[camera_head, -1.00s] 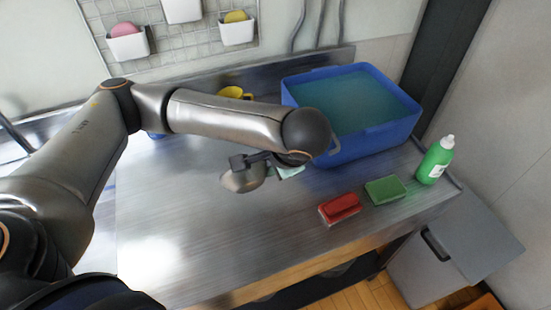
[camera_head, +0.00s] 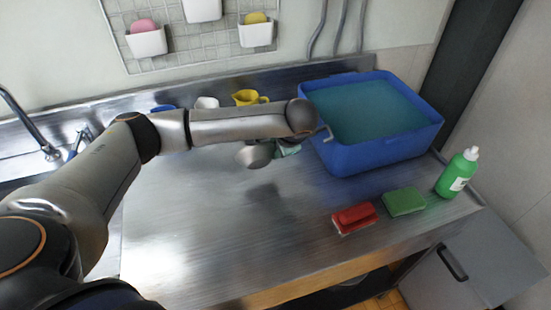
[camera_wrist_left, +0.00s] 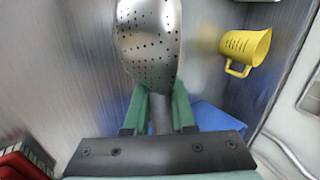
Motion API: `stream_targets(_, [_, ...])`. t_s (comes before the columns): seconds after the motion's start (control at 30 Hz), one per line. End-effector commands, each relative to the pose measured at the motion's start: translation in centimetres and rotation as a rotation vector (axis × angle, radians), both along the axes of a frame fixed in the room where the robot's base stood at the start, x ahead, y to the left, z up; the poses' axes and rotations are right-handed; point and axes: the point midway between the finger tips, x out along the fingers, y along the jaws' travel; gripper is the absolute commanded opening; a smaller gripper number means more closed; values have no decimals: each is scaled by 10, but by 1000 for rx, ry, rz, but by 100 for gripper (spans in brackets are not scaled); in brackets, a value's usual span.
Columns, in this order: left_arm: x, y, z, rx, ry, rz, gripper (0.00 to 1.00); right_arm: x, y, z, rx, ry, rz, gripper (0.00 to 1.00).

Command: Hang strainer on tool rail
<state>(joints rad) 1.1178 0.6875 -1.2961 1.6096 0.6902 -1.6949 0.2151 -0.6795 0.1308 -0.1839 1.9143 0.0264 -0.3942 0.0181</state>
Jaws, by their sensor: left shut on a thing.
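The strainer is a metal bowl with many small holes, seen close in the left wrist view (camera_wrist_left: 150,40). In the head view the strainer (camera_head: 255,155) hangs over the steel counter, left of the blue tub. My left gripper (camera_wrist_left: 160,108) is shut on its handle with green fingers. In the head view the left gripper (camera_head: 288,149) is partly hidden by my forearm. I cannot make out the tool rail for certain; a wire grid (camera_head: 180,47) is on the wall above the counter. My right gripper is not in view.
A blue tub (camera_head: 385,153) of water stands right of the gripper. A yellow cup (camera_head: 246,97) and a white cup (camera_head: 207,103) stand at the back. The front counter is clear.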

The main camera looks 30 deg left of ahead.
Motion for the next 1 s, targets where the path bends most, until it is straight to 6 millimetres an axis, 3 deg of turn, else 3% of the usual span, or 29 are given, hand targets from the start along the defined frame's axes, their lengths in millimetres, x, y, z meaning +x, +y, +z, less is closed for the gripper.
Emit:
stream_targets(0.43, [12, 7, -43, 0, 0, -1, 0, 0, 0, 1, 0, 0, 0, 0])
stream_targets(0.87, [12, 6, -51, -1, 0, -1, 0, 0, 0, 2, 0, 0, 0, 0])
stream_targets(0.9, [12, 6, -51, -2, 0, -2, 28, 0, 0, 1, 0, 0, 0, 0])
stream_targets(1.0, [12, 6, -51, -1, 0, -1, 39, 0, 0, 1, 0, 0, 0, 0])
